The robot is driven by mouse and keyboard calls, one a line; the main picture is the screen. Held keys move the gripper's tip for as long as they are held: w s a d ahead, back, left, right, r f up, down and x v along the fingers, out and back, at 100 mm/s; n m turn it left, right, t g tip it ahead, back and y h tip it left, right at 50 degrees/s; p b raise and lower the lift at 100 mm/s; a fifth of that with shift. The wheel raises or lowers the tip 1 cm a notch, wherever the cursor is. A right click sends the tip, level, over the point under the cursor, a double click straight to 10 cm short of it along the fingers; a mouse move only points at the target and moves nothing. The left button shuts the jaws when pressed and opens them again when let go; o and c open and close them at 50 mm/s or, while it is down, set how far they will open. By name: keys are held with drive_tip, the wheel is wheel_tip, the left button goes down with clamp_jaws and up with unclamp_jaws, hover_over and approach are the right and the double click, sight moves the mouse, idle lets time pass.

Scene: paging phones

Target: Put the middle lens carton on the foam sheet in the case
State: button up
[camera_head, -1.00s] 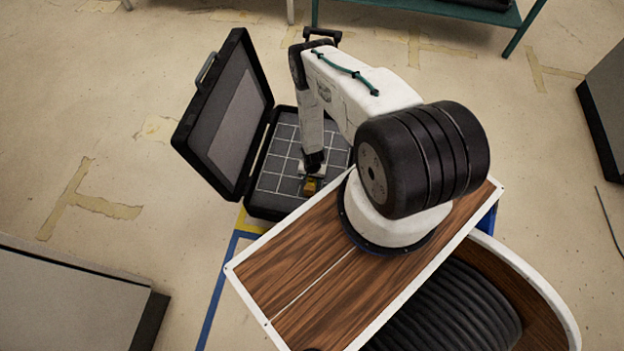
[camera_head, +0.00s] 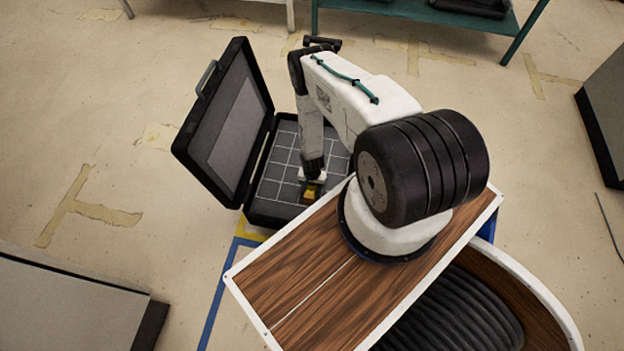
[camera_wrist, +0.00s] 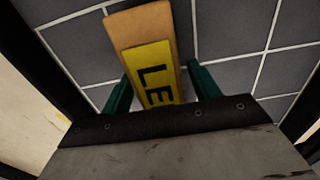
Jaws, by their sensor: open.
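The lens carton (camera_wrist: 146,52) is a small orange-brown box with a yellow label showing the letters "LE". It lies on the dark grey foam sheet (camera_wrist: 225,30), which is marked with a light grid, inside the open black case. In the head view the carton (camera_head: 310,191) shows small at my gripper's tip. My gripper (camera_wrist: 158,88) is open, with one green finger on each side of the carton. I cannot tell whether either finger touches it. In the head view my gripper (camera_head: 312,179) is low inside the case (camera_head: 266,210). No other carton shows.
The case's lid (camera_head: 226,115) stands open at the left. A grey block (camera_head: 70,298) is at the lower left and a dark-sided one (camera_head: 608,110) at the right edge. A green shelf (camera_head: 420,10) stands at the back. Much of the foam around the carton is bare.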

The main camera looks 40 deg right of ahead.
wheel_tip(320, 180, up, 11)
drive_tip(key=shift+f, duration=0.1)
drive_tip(key=w+r+n, duration=0.1)
drive_tip(key=w+r, duration=0.4)
drive_tip(key=r, duration=0.5)
drive_tip(key=w+r+n, duration=0.1)
drive_tip(key=w+r, duration=0.3)
drive_tip(key=r, duration=0.7)
drive_tip(key=w+r+n, duration=0.1)
drive_tip(key=w+r, duration=0.4)
drive_tip(key=r, duration=0.5)
drive_tip(key=a+r+n, duration=0.1)
drive_tip(key=a+r, duration=0.2)
drive_tip(key=r, duration=1.2)
drive_tip(key=s+a+r+n, duration=0.1)
drive_tip(key=s+a+r, duration=0.1)
drive_tip(key=s+r, duration=0.35)
drive_tip(key=s+a+r+n+t, duration=0.1)
drive_tip(key=s+a+r, duration=0.2)
drive_tip(key=r, duration=0.6)
drive_tip(key=s+a+r+n, duration=0.15)
drive_tip(key=s+r, duration=0.25)
drive_tip(key=r, duration=0.4)
drive_tip(key=s+a+r+n, duration=0.1)
drive_tip(key=s+r, duration=0.3)
drive_tip(key=s, duration=0.6)
drive_tip(key=s+a+r+n, duration=0.2)
drive_tip(key=s+a+r, duration=0.2)
drive_tip(key=s, duration=0.7)
drive_tip(key=shift+r, duration=0.4)
